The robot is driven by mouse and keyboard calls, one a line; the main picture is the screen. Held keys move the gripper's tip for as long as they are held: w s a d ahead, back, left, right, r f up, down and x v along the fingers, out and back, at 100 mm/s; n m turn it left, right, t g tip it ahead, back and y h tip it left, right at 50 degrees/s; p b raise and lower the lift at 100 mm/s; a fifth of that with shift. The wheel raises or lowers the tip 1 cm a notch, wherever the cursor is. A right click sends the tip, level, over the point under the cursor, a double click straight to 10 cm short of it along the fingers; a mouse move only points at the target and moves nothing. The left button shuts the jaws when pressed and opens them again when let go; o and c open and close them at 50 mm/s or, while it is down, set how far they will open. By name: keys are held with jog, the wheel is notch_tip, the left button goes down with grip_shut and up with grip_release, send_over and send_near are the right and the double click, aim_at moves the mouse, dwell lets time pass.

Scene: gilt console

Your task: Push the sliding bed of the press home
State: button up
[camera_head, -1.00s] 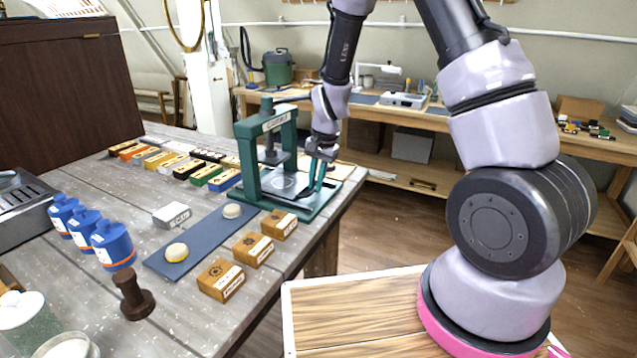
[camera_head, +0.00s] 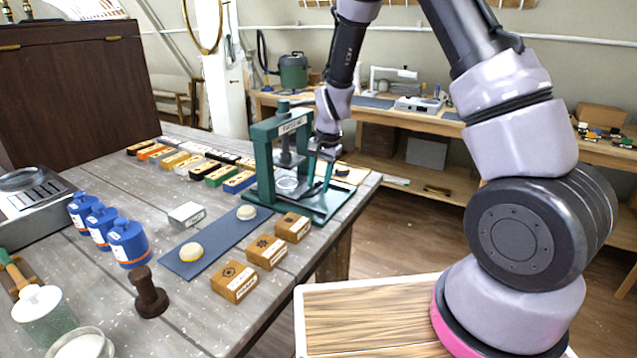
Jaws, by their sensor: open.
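The green press (camera_head: 262,165) stands at the right end of the grey plank table, with its screw and plate hanging inside the frame. My gripper (camera_head: 325,170) points down at the right side of the press, above or beside the bed. Its jaws are open, and nothing is seen between them. The fingertips are small and partly merge with the green parts, so I cannot tell if they touch the bed.
A blue-grey mat (camera_head: 215,243) with two pale round pieces lies left of the press. Wooden blocks (camera_head: 267,252) stand in front, and several coloured boxes (camera_head: 200,168) stand behind. Blue bottles (camera_head: 128,243) and a dark stamp (camera_head: 150,292) are further left.

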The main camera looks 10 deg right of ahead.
notch_tip(320, 180, up, 10)
jog(key=s+d, duration=0.1)
jog(key=shift+d+r, duration=0.15)
jog(key=shift+d, duration=0.1)
jog(key=s+d+r+t, duration=0.1)
jog(key=s+d+r, duration=0.2)
jog(key=r, duration=0.3)
jog(key=s+d+r+n+t+y, duration=0.1)
jog(key=s+d+r, duration=0.2)
jog(key=r, duration=0.3)
jog(key=s+d+r+t, duration=0.1)
jog(key=s+d+r, duration=0.25)
jog(key=r, duration=0.25)
jog(key=s+d+r+n+t, duration=0.1)
jog(key=s+d+r, duration=0.1)
jog(key=s, duration=0.4)
jog(key=s+d+r+t, duration=0.2)
jog(key=s+d+r, duration=0.1)
jog(key=s, duration=0.4)
jog(key=shift+d+r+n+h, duration=0.2)
jog(key=shift+d+n+h, duration=0.1)
jog(key=shift+d+n, duration=0.15)
